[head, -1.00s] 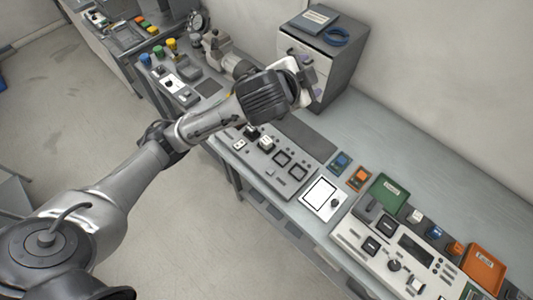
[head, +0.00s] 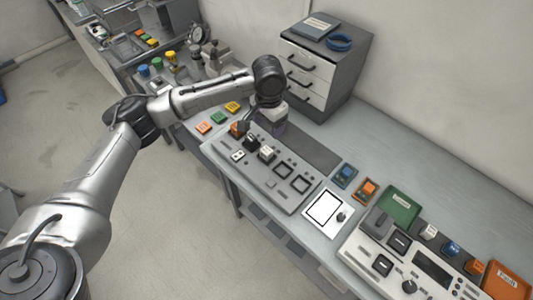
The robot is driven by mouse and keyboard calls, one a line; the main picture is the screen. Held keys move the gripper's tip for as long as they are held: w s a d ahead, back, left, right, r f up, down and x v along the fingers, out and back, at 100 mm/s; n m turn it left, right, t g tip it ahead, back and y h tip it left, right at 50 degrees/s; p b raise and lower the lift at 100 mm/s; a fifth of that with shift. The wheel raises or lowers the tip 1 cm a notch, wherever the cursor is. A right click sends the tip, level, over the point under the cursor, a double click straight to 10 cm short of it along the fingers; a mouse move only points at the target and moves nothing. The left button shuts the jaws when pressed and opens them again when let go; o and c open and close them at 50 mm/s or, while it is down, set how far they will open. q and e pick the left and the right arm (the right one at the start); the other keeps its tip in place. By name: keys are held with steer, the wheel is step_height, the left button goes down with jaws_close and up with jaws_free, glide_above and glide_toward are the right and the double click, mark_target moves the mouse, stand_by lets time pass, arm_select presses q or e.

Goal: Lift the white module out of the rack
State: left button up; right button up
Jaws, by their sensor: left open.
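The rack is a long grey panel (head: 262,182) on the bench, with square slots in its top. A white module (head: 267,153) stands in it near the middle. A black module (head: 251,142) and an orange module (head: 237,128) stand in the same row to its upper left. My left gripper (head: 279,127) points down just beyond the rack's far edge, behind the white module and apart from it. It is open; its fingers are small and partly hidden by its own wrist. My right gripper is not in view.
A grey drawer cabinet (head: 332,76) stands close behind my left gripper. A white-screened panel (head: 326,208) and a control console (head: 420,262) lie to the right. Orange, green and yellow blocks (head: 218,117) lie to the left. A dark strip (head: 308,148) behind the rack is bare.

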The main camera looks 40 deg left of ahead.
mark_target(266, 150)
arm_select(q)
steer(key=shift+n, duration=0.4)
step_height(266, 150, down, 9)
steer(key=shift+r+b, duration=0.2)
steer(key=shift+b, duration=0.6)
steer(key=f, duration=0.1)
steer(key=f+b, duration=0.1)
steer(key=f, duration=0.2)
steer(key=shift+s+a+f, duration=0.15)
steer(key=shift+a, duration=0.1)
steer(key=shift+f, duration=0.5)
steer(key=c, duration=1)
steer(key=shift+r, duration=0.1)
